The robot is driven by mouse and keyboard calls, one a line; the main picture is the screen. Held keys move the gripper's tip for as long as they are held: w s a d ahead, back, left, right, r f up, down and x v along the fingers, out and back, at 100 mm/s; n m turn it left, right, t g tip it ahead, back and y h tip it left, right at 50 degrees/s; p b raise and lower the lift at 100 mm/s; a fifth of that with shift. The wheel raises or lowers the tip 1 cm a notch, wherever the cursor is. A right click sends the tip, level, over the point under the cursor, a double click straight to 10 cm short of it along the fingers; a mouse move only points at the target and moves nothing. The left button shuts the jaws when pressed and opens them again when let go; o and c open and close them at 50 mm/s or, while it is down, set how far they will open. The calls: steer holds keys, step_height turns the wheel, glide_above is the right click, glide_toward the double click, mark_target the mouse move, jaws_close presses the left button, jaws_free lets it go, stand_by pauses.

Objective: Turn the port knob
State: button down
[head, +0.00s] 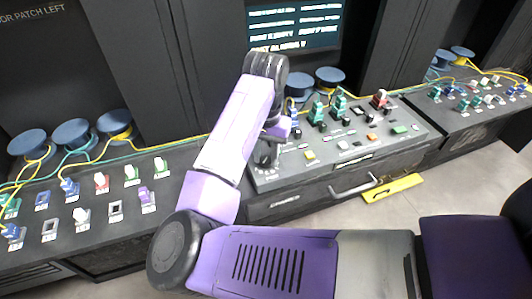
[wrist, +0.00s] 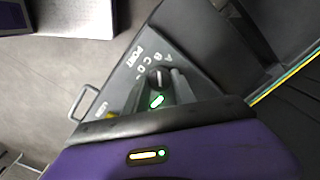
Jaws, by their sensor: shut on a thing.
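The port knob (wrist: 158,77) is a small dark round knob on the dark console top. In the wrist view it sits between the two fingers of my gripper (wrist: 160,84), which is shut on it. A green-lit mark (wrist: 157,101) shows between the fingers in the wrist view.
A screen (head: 293,25) with text hangs behind the middle console. Teal connectors (head: 317,112), a red and white one (head: 380,98) and blue spools (head: 329,77) with yellow cables stand right of my gripper. A drawer handle (head: 352,187) juts from the front. Other consoles flank both sides.

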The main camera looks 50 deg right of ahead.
mark_target(266, 159)
steer(key=c, duration=1)
jaws_free()
steer(key=shift+c, duration=0.2)
steer(key=shift+r, duration=3.95)
